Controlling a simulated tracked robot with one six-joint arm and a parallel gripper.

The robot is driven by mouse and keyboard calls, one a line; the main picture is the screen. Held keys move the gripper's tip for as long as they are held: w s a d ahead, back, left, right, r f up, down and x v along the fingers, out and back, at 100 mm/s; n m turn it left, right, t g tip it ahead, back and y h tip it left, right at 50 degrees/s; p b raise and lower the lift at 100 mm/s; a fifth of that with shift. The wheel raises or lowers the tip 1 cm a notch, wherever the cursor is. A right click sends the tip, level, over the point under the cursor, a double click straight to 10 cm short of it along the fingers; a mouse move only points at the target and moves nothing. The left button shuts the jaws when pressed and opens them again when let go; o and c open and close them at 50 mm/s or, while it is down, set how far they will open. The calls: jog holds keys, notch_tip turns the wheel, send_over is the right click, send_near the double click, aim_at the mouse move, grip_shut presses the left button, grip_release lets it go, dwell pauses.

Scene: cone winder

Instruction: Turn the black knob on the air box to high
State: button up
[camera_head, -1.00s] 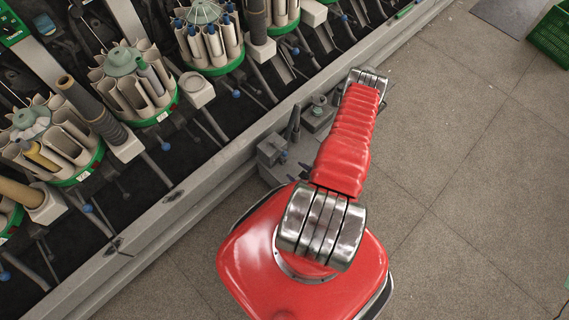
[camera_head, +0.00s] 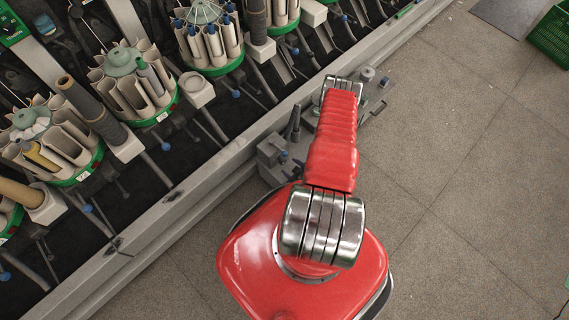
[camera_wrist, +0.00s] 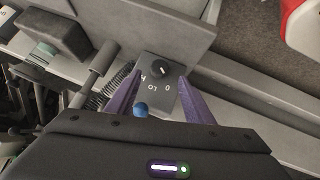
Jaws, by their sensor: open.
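The air box (camera_wrist: 158,92) is a small grey box in the middle of the wrist view. Its black knob (camera_wrist: 160,70) sits on the face, with "0", "LO" and a partly seen "H" label beside it. A small pale mark shows on the knob, but I cannot tell surely which label it faces. My gripper (camera_wrist: 160,77) has two purple fingers, open, one on each side of the box in the picture. The knob lies between the fingertips, with gaps to both; the depth is unclear. In the head view my red arm hides the gripper and knob.
A blue ball tip (camera_wrist: 140,109) shows near the left finger. Grey machine plates and a coil spring (camera_wrist: 119,80) lie close left of the box.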

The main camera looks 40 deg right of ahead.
aim_at(284, 162)
jog(key=shift+x, duration=3.65)
jog(key=shift+c, duration=0.3)
jog(key=c, duration=0.9)
jog(key=shift+a, duration=0.25)
jog(key=shift+c, duration=0.5)
jog(key=shift+d, duration=0.25)
